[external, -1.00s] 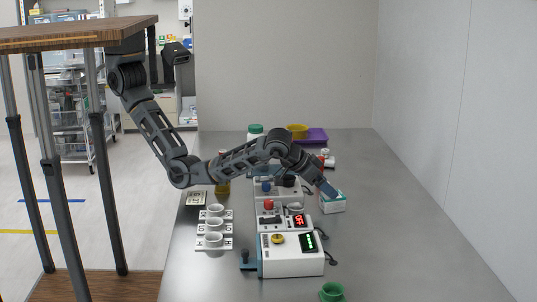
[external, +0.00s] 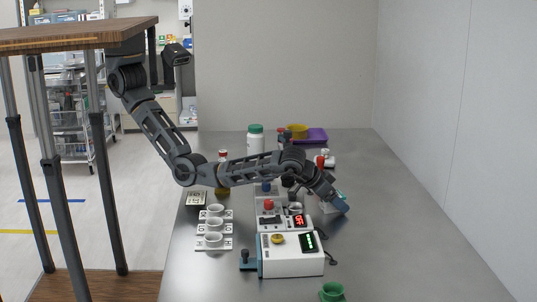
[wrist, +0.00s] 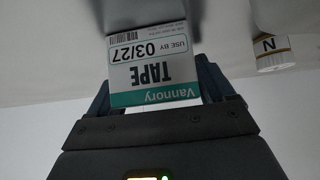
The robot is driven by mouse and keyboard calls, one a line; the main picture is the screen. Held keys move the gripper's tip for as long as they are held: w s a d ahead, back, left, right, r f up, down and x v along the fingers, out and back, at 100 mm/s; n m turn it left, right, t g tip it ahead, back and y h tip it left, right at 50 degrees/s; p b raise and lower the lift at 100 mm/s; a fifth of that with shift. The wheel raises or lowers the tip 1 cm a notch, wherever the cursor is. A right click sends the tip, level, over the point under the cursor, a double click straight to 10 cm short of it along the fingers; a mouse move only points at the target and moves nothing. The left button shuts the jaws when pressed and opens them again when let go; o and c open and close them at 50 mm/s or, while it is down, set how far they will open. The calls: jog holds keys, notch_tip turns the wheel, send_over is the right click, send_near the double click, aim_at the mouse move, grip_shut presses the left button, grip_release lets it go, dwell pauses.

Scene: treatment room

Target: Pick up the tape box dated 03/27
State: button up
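The tape box (wrist: 153,72) fills the upper middle of the wrist view. Its white and teal label reads "TAPE", "Vannory" and "USE BY 03/27" upside down. My gripper (wrist: 153,98) has one dark finger at each side of the box's lower end; whether the fingers touch it is unclear. In the external view my gripper (external: 341,206) is low at the right of the devices and covers much of the box (external: 325,208), which shows as white and teal parts around it. No lift off the table can be made out.
A white bottle marked N (wrist: 270,50) stands to the right in the wrist view. A purple tray (external: 316,136) lies at the back. The table's right side is clear.

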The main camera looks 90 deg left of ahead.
jog(key=c, duration=0.9)
jog(key=shift+r, duration=0.1)
